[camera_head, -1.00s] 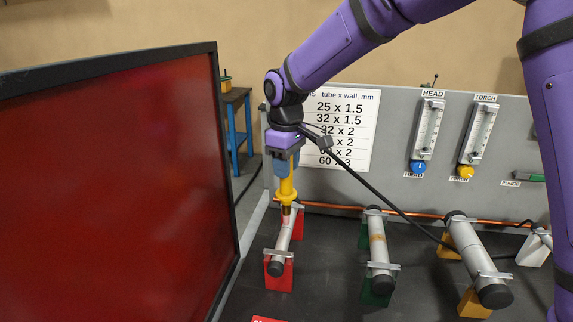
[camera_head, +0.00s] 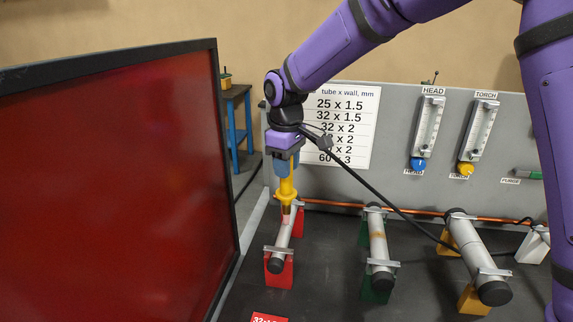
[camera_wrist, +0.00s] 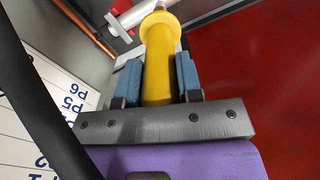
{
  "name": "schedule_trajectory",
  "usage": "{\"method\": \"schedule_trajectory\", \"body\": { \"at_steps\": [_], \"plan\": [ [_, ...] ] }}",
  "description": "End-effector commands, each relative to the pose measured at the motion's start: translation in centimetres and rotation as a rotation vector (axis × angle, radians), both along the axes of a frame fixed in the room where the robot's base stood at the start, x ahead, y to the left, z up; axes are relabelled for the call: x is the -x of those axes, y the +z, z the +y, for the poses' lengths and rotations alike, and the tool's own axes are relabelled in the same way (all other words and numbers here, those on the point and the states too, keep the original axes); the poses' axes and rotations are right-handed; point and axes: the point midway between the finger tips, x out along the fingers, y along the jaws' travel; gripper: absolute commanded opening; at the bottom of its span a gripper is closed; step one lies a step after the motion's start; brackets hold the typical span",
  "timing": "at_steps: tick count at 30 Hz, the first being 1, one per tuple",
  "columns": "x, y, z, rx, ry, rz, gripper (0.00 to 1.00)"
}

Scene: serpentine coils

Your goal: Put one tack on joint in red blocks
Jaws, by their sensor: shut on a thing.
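My gripper (camera_head: 286,170) is shut on a yellow torch (camera_head: 287,190), which points down. In the wrist view the blue fingers of my gripper (camera_wrist: 158,82) clasp the yellow torch body (camera_wrist: 160,60) from both sides. The torch tip is just above the pipe (camera_head: 283,236) in the red blocks (camera_head: 279,272), near its middle. A small pinkish spot shows on the pipe under the tip; whether the tip touches the pipe I cannot tell. The joint itself is mostly hidden by the torch.
A dark red screen (camera_head: 110,180) stands close on the left. Pipes in green blocks (camera_head: 376,290) and yellow blocks (camera_head: 474,302) lie to the right. The grey panel behind has a HEAD meter (camera_head: 428,130), a TORCH meter (camera_head: 479,132) and a size chart (camera_head: 350,110). A black cable runs from my wrist.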

Motion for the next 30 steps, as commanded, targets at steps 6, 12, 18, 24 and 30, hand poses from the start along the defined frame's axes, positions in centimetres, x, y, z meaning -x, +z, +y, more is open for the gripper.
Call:
{"method": "schedule_trajectory", "body": {
  "at_steps": [6,12,18,24,30],
  "plan": [
    [0.0,-0.15,0.01,0.0,0.0,0.0,0.0],
    [-0.01,-0.28,0.0,0.0,0.0,0.0,0.0],
    [0.0,-0.42,0.01,0.0,0.0,0.0,0.0],
    [0.0,-0.47,0.01,0.0,0.0,0.0,0.0],
    [0.0,-0.58,0.0,0.001,0.0,0.0,0.0]
  ]
}}
